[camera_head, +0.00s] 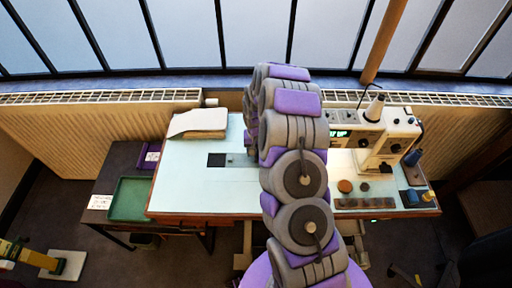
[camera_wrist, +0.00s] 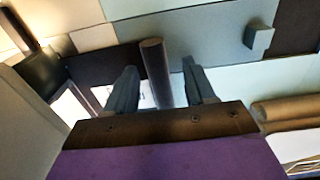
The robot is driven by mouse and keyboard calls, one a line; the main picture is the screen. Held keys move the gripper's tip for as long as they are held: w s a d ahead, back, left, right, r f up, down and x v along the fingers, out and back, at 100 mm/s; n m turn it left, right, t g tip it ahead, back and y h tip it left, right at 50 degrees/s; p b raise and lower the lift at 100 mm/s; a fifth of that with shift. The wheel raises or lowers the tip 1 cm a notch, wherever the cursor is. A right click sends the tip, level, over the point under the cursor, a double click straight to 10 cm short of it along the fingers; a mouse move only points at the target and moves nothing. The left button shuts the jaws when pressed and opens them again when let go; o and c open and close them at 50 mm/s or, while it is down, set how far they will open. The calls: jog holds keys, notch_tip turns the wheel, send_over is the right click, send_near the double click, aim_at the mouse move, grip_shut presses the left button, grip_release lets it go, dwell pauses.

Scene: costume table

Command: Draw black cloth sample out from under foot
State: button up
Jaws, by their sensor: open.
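In the wrist view my gripper (camera_wrist: 160,82) is open, with its two grey fingers apart. A dark upright cylinder (camera_wrist: 153,65) shows in the gap between them; I cannot tell if it is the machine's foot. A black flat patch (camera_wrist: 97,66), perhaps the black cloth sample, lies beyond the left finger and runs behind the cylinder. No contact with the fingers is visible. The sewing machine (camera_head: 390,137) stands at the right of the table in the head view. My arm hides its left end, its foot and my gripper there.
The pale table (camera_head: 190,190) is mostly clear on the left. Folded white cloth (camera_head: 200,122) is at the back left. A green tray (camera_head: 130,199) sits on a lower side table.

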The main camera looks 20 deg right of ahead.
jog(key=shift+d, duration=0.25)
jog(key=shift+c, duration=0.2)
jog(key=shift+a, duration=0.25)
jog(key=c, duration=0.7)
jog(key=shift+d, duration=0.1)
grip_shut()
